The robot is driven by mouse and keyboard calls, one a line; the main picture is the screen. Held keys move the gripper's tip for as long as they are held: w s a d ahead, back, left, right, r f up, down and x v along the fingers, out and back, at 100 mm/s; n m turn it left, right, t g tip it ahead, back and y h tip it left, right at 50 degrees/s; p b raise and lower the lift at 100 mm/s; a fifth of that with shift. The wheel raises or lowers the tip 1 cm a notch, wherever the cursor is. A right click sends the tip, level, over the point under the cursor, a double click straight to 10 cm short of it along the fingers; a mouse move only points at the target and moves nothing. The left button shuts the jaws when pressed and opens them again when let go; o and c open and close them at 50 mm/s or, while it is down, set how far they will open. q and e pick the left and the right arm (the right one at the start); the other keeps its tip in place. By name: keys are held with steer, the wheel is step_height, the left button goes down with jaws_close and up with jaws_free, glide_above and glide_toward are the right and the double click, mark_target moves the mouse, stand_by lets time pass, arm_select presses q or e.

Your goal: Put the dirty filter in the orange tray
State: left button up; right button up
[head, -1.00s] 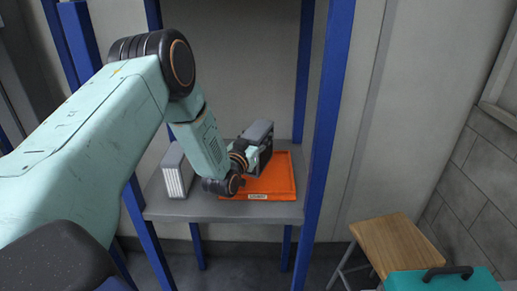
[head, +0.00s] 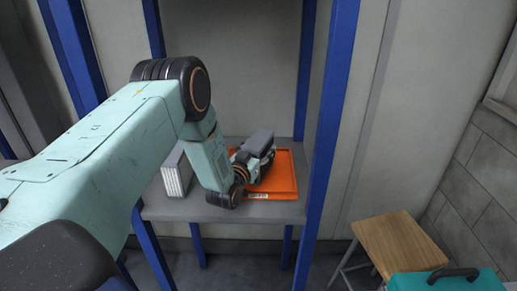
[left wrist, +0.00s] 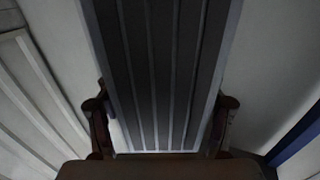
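The dirty filter (head: 258,141), a grey box, is in my left gripper (head: 257,164) over the orange tray (head: 284,180). In the left wrist view the filter's dark pleated face (left wrist: 165,70) fills the middle, with a finger on each side of it. The gripper is shut on the filter. The filter is tilted, and its lower end is hidden behind the gripper, so I cannot tell whether it touches the tray. The tray lies on the grey shelf (head: 220,211) and its left part is covered by my arm. My right gripper is not in view.
A second filter with pale pleats (head: 175,180) stands upright on the shelf, left of my left wrist. Blue posts (head: 328,130) frame the shelf. A wooden stool (head: 400,244) and a teal case (head: 440,284) are at the lower right. The tray's right part is clear.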

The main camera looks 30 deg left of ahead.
arm_select(q)
steer(key=shift+o, duration=0.7)
steer(key=shift+s+d+r, duration=0.25)
steer(key=shift+s+r, duration=0.1)
steer(key=shift+r, duration=0.05)
steer(key=shift+w+a+f, duration=0.25)
steer(key=shift+w+a, duration=0.05)
steer(key=shift+w+r, duration=0.1)
steer(key=s+d, duration=0.2)
steer(key=s, duration=1)
steer(key=shift+s+d+r, duration=0.2)
steer(key=shift+s+r, duration=0.05)
